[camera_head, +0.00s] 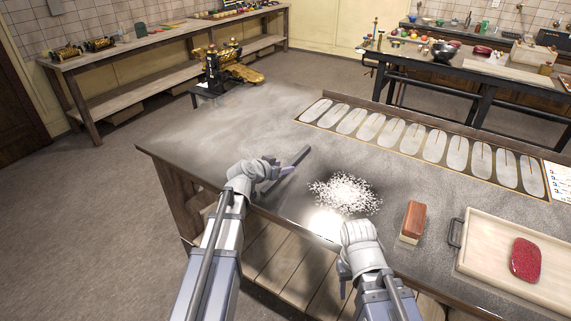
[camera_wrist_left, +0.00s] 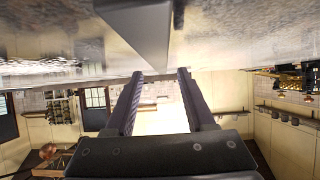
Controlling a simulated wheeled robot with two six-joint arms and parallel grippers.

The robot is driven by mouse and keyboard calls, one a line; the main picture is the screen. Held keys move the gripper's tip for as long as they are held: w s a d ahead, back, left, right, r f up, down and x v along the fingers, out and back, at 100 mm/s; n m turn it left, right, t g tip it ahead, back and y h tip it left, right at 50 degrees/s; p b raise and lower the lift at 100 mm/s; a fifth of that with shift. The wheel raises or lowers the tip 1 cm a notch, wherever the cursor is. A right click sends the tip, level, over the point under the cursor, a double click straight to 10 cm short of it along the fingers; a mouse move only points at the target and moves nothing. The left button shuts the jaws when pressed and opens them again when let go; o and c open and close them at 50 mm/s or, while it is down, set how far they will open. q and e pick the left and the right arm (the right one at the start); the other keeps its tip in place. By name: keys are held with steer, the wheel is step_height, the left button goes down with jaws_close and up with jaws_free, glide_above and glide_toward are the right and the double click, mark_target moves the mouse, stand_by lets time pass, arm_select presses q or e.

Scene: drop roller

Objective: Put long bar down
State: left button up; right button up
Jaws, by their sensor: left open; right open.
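The long bar (camera_head: 296,160) is dark, straight and narrow and lies slantwise on the metal tabletop (camera_head: 225,130), left of the white powder. In the left wrist view the bar (camera_wrist_left: 145,32) shows large at the top, close to the fingertips and against the table surface. My left gripper (camera_head: 284,171) is beside the bar, low over the table; in its wrist view its two fingers (camera_wrist_left: 160,76) stand apart with a gap between them. The wrist hides part of the bar in the head view. My right gripper (camera_head: 343,280) is open and empty at the table's front edge.
White powder (camera_head: 345,193) is heaped mid-table. A brown brush-like block (camera_head: 413,222) and a wooden tray (camera_head: 480,264) with a red slab (camera_head: 525,259) lie right. A row of pale oval plates (camera_head: 392,133) lines the back edge. The left tabletop is clear.

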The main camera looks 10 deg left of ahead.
arm_select(q)
steer(key=p+v, duration=0.3)
steer(key=v, duration=0.6)
steer(key=shift+s+p, duration=0.15)
steer(key=shift+p, duration=0.15)
